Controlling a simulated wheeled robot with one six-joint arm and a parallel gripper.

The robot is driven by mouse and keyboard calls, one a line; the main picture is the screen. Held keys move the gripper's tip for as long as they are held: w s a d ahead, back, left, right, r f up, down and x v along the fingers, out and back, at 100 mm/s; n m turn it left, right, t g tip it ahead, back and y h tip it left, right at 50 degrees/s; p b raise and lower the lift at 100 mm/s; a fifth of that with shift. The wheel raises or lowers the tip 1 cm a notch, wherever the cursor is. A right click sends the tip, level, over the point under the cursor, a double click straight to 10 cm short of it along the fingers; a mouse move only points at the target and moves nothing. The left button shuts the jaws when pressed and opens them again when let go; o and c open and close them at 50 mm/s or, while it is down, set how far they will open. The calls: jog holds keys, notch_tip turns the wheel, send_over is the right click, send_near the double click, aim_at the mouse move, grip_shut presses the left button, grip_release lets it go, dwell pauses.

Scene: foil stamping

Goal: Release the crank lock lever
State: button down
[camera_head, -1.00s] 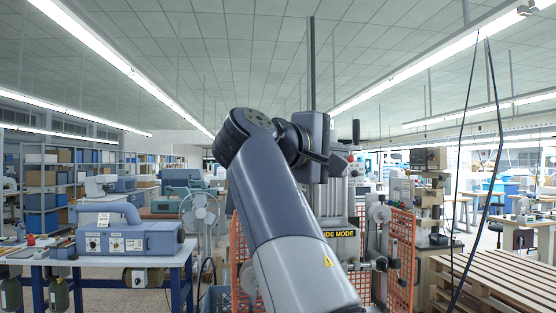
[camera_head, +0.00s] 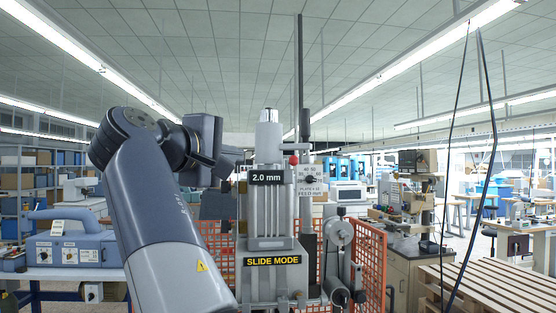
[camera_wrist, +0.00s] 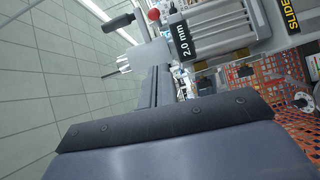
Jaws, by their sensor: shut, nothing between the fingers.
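The stamping machine (camera_head: 270,222) stands ahead, with a yellow "SLIDE MODE" sign and a "2.0 mm" display. A round crank wheel (camera_head: 340,232) with black knobs sits on its right side. A red ball knob (camera_head: 293,160) and an upright black handle (camera_head: 305,124) are near its top; they also show in the wrist view as a red knob (camera_wrist: 153,15) and a black handle (camera_wrist: 118,22). I cannot tell which part is the crank lock lever. My gripper (camera_wrist: 156,88) is shut and empty, apart from the knobs; its fingers point toward the machine's upper part.
An orange mesh guard (camera_head: 371,262) flanks the machine. A blue-grey device (camera_head: 68,243) stands on a bench at left. Wooden pallets (camera_head: 495,285) are stacked at right. Two black cables (camera_head: 489,100) hang at upper right.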

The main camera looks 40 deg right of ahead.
jog(key=shift+d, duration=0.1)
jog(key=p, duration=0.2)
send_near(291, 162)
jog(key=w+d, duration=0.3)
jog(key=w, duration=0.3)
jog(key=shift+s+d+r, duration=0.1)
jog(key=shift+s+d, duration=0.4)
jog(key=shift+d, duration=0.25)
jog(key=shift+s+d+r, duration=0.1)
jog(key=shift+s+d, duration=0.45)
jog(key=shift+d, duration=0.2)
jog(key=shift+s+t, duration=0.2)
jog(key=shift+t, duration=0.1)
